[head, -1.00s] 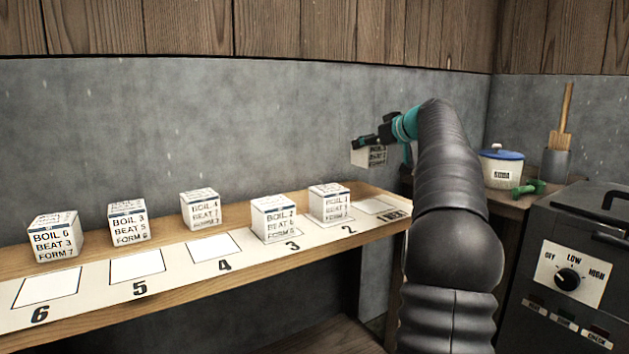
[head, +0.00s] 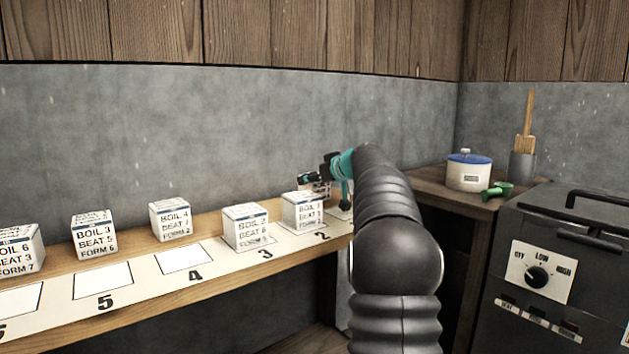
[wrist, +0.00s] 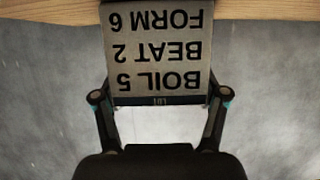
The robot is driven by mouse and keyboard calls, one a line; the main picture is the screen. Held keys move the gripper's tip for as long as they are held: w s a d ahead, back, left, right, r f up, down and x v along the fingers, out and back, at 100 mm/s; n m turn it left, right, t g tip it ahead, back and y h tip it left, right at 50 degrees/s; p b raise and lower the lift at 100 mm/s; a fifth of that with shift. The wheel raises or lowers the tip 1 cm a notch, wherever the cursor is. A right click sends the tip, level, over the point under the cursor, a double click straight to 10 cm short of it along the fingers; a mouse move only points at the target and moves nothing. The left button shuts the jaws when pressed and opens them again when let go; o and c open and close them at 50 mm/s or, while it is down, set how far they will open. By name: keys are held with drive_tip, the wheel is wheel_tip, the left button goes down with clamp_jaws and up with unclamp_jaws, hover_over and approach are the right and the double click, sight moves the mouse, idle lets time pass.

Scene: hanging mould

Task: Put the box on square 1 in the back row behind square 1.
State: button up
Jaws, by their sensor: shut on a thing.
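My gripper (head: 316,182) is shut on a white box. In the wrist view this held box (wrist: 157,50) sits between the two fingers, its label upside down: BOIL 5, BEAT 2, FORM 6. In the head view it is low over the back of the shelf, mostly hidden by the gripper and the box on square 2. I cannot tell whether it touches the wood. Square 1 (head: 338,214) shows only in part, uncovered where seen; my arm hides the rest and its number.
Boxes stand on square 2 (head: 302,212) and square 3 (head: 245,230). Back-row boxes stand behind square 4 (head: 171,221), square 5 (head: 95,236) and square 6 (head: 20,250); those squares are bare. The grey wall (head: 200,125) is close behind. A pot (head: 468,174) stands right of my arm.

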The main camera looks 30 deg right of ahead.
drive_tip(key=shift+f+b, duration=0.15)
drive_tip(key=shift+b, duration=0.15)
drive_tip(key=o, duration=1.3)
drive_tip(key=shift+c, duration=0.2)
drive_tip(key=shift+r+p, duration=0.4)
drive_tip(key=shift+p, duration=0.05)
drive_tip(key=b+v, duration=0.2)
drive_tip(key=v, duration=0.9)
drive_tip(key=shift+s, duration=0.5)
